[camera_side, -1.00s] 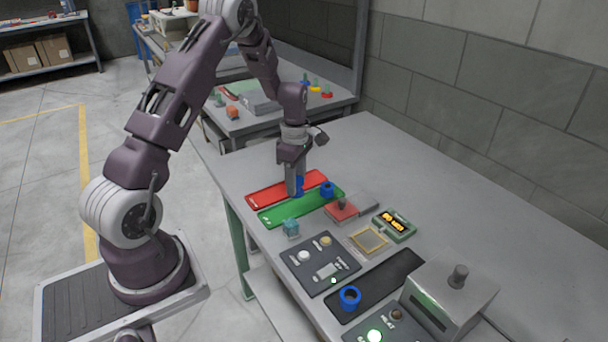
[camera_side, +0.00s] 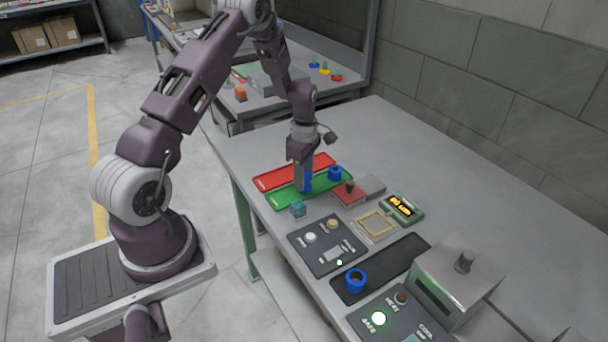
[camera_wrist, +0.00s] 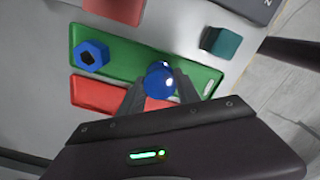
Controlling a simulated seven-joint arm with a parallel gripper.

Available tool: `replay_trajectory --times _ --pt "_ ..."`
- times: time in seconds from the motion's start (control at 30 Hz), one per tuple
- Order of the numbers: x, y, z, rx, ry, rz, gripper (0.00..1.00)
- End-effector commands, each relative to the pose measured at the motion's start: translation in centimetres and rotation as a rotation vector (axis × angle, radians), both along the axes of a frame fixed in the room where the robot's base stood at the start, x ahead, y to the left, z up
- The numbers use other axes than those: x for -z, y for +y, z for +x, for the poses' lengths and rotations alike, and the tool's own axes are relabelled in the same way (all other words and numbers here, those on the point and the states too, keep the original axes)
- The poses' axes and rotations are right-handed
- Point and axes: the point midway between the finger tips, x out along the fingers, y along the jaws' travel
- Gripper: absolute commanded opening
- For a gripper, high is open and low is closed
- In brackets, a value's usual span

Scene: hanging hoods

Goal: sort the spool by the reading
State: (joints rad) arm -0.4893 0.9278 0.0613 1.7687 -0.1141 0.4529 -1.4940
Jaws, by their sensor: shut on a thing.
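My gripper (camera_side: 305,186) points down over the green tray (camera_side: 279,199) and is shut on a blue spool (camera_side: 309,180). The wrist view shows this held spool (camera_wrist: 160,80) between the fingertips, over the green tray (camera_wrist: 127,52). I cannot tell whether it touches the tray. A third blue spool (camera_side: 356,280) stands on the black mat (camera_side: 401,257). The red tray (camera_side: 268,181) lies beside the green one and looks empty. The green meter's display (camera_side: 402,205) has lit amber characters, too small to read surely.
A teal block (camera_side: 298,209) sits close to the green tray's near end. A red block with a dark knob (camera_side: 349,192), a yellow-framed pad (camera_side: 376,224) and a dark button panel (camera_side: 327,245) stand nearby. A grey hooded machine (camera_side: 458,281) stands front right. The table's back right is clear.

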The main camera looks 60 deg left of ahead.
Motion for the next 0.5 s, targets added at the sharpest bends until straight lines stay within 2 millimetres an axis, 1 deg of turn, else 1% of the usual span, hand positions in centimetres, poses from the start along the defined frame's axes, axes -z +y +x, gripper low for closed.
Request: replay_trajectory --times 0.33,0.37,0.4,0.47,0.5 --pt "0.72 0.01 0.03 0.000 -0.001 0.001 0.00" --pt "0.74 0.01 0.04 0.000 -0.001 0.001 0.41" --pt "0.72 0.01 0.04 0.000 -0.001 0.001 0.49" --pt "0.72 0.01 0.04 0.000 -0.001 0.001 0.60" --pt "0.72 0.01 0.04 0.000 -0.001 0.001 0.64"
